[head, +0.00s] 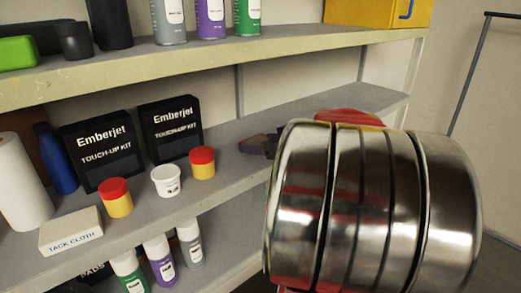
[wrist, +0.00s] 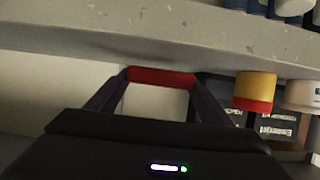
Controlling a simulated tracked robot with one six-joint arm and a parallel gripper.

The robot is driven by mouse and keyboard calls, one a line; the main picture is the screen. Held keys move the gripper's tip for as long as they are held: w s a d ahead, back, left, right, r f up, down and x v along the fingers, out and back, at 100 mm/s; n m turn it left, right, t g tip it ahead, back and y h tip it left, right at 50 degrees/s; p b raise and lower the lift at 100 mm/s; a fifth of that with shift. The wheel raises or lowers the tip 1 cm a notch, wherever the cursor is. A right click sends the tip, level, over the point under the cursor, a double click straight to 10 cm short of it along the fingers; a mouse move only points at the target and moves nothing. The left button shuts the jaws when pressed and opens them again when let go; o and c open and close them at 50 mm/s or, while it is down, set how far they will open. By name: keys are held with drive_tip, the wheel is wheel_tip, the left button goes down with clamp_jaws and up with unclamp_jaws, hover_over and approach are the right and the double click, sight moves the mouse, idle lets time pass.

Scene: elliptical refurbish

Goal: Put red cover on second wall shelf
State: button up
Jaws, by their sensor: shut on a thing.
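The red cover (wrist: 150,77) shows as a short red bar between the two dark fingers of my gripper (wrist: 162,78) in the wrist view. My gripper is shut on it. In the wrist view, which looks upside down, the cover lies close to a grey shelf edge (wrist: 120,42); I cannot tell if they touch. In the head view the middle wall shelf (head: 235,143) runs back to the right. Metal rings of my own arm hide much of its right part. A small dark shape (head: 259,145) beside them may be part of my gripper; the cover is not clearly seen there.
The middle shelf holds two black Emberjet boxes (head: 100,150), red-lidded yellow jars (head: 117,200), a white tub (head: 166,181), a tack cloth box (head: 71,232), a blue bottle (head: 55,160) and a white roll (head: 20,185). Bare shelf shows right of the jars. The upper shelf (head: 200,58) overhangs it.

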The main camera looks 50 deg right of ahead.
drive_tip(key=shift+f, duration=1)
drive_tip(key=o, duration=1.3)
drive_tip(key=shift+f, duration=0.1)
drive_tip(key=shift+c, duration=0.2)
drive_tip(key=v, duration=1.2)
